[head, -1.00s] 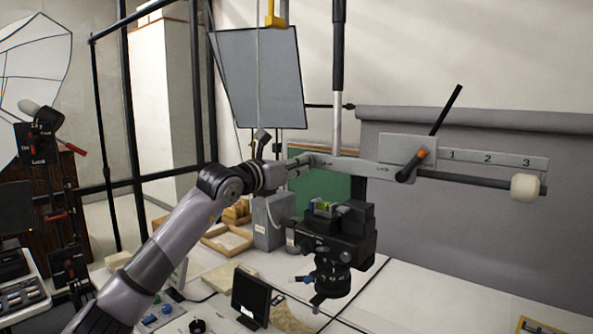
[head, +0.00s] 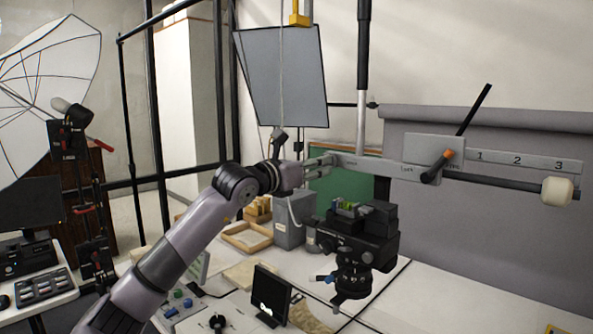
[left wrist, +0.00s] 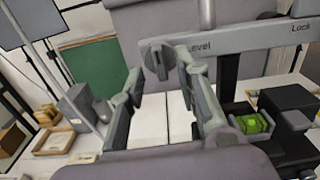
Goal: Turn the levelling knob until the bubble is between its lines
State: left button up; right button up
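The levelling knob (left wrist: 157,60) is a grey round knob with a raised grip bar, on a grey arm beside the word "Level". My left gripper (left wrist: 160,70) is open, and the knob shows between and beyond its fingertips; I cannot tell whether they touch it. In the head view my left gripper (head: 322,164) is at the left end of the grey arm and the knob cannot be made out. The bubble level is a green vial (left wrist: 252,123) on the black camera head; it is small in the head view (head: 346,207). The bubble and its lines are too small to read. My right gripper is not in view.
The grey arm carries a lock lever (head: 438,165), a 1-2-3 scale (head: 518,160) and a white end ball (head: 557,191). The black camera head (head: 358,245) hangs below it. A small monitor (head: 271,296) stands on the white table. A grey box (head: 290,221) is behind.

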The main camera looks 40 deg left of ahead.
pick_arm(q)
jog(key=s, duration=1)
jog(key=shift+a, duration=0.35)
jog(key=shift+s, duration=0.1)
dwell(0.5)
